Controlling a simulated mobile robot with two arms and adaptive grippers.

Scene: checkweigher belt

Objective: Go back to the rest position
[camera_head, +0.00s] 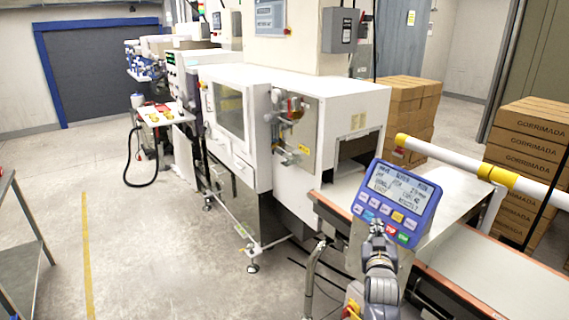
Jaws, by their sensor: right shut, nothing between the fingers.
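My right gripper (378,230) is shut and empty. It shows in front of the lower part of a blue control panel (395,197) with a lit screen and several coloured buttons. I cannot tell whether the fingertips touch the panel. My right arm comes up from the bottom edge below it. My left gripper is not in view.
A conveyor belt (505,280) runs from the white machine (345,105) to the lower right. A white and yellow rail (470,165) crosses above it. Stacked cartons (525,150) stand behind. A metal table (22,235) is at the left edge. The floor (150,240) between is clear.

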